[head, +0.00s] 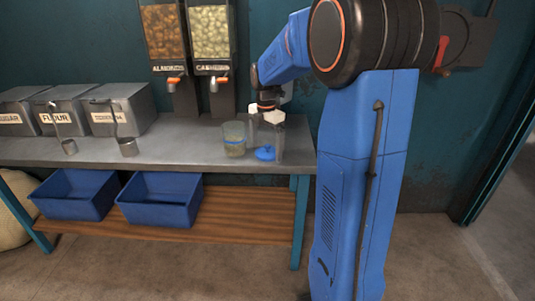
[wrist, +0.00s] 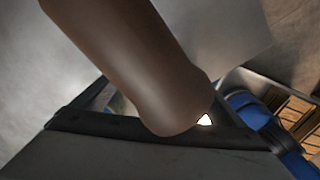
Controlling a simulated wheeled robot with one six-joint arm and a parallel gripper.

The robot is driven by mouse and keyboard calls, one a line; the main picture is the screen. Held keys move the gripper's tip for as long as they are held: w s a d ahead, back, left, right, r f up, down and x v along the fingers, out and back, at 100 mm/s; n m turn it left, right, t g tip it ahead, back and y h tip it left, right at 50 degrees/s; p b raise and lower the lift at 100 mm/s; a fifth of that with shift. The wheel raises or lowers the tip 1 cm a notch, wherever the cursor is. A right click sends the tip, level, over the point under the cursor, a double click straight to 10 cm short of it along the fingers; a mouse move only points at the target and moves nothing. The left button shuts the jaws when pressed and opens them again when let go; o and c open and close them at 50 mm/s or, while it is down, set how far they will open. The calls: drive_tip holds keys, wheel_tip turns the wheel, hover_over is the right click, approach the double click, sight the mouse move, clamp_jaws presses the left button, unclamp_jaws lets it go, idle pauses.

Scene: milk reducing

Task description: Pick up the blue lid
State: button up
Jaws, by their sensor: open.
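The blue lid (head: 265,153) lies flat near the front edge of the metal table in the head view, between a clear jar and a clear upright container. My gripper (head: 269,108) is above and slightly behind the lid, apart from it. It is open, and I see nothing held in it. Its fingertips are small and hard to make out against the pale shapes there. In the wrist view, a large brown rounded shape (wrist: 135,65) fills the middle, very close and unclear. I cannot make out the lid in that view.
The clear jar (head: 234,140) stands left of the lid. The clear container (head: 279,147) stands right of it, close by. Dispensers (head: 210,33) hang behind. Grey bins (head: 118,108) stand at the left of the table (head: 185,145). Blue crates (head: 160,200) sit on the lower shelf.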

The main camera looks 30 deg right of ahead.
drive_tip(key=shift+f, duration=0.25)
drive_tip(key=c, duration=1.1)
